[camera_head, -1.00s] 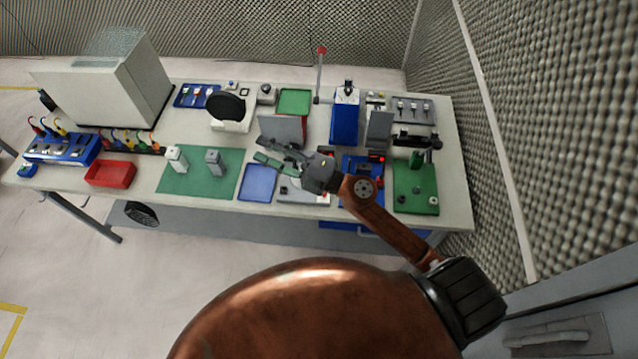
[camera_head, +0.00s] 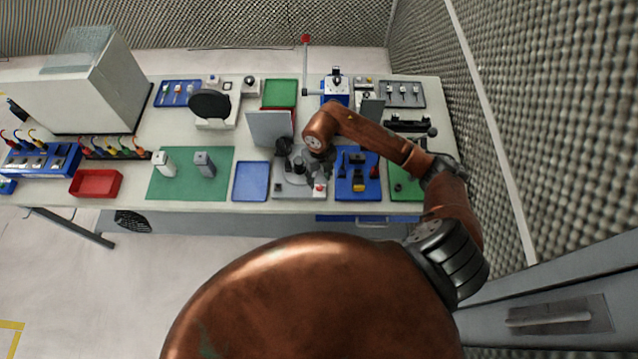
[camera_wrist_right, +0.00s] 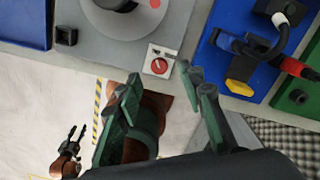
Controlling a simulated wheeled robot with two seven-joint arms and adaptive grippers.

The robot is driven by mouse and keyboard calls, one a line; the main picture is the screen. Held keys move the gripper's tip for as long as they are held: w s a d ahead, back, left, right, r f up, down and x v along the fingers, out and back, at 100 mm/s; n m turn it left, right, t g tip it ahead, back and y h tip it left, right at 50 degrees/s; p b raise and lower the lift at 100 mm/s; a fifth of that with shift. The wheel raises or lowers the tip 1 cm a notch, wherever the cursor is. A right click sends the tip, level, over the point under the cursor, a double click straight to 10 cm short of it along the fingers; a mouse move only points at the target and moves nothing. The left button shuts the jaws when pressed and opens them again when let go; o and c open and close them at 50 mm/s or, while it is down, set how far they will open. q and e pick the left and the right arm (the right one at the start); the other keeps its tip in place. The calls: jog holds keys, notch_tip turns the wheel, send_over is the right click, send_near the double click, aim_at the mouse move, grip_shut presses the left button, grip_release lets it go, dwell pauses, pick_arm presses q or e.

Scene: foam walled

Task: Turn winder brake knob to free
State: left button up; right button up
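The winder (camera_head: 290,190) is a grey plate with a round grey disc and dark hub near the table's front edge. In the right wrist view the winder's disc (camera_wrist_right: 120,22) is cut by the top edge. A small white box with a red round knob (camera_wrist_right: 158,66) sits at the plate's front corner; a small black block (camera_wrist_right: 66,36) is further left. I cannot tell the brake knob's marking. My right gripper (camera_wrist_right: 168,88) is open and empty, its fingers below and either side of the red knob, apart from it. My left gripper (camera_wrist_right: 76,131) shows small, fingers apart.
A blue fixture (camera_head: 357,190) with black and yellow parts stands right of the winder, a blue tray (camera_head: 251,181) left. A grey upright panel (camera_head: 270,128) stands behind it. A green mat (camera_head: 188,187) with two small blocks lies further left.

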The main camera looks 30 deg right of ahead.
aim_at(319, 187)
jog(key=shift+a+f+p, duration=0.1)
jog(key=shift+f+p, duration=0.25)
jog(key=shift+f, duration=2.4)
jog(key=shift+c, duration=0.6)
grip_shut()
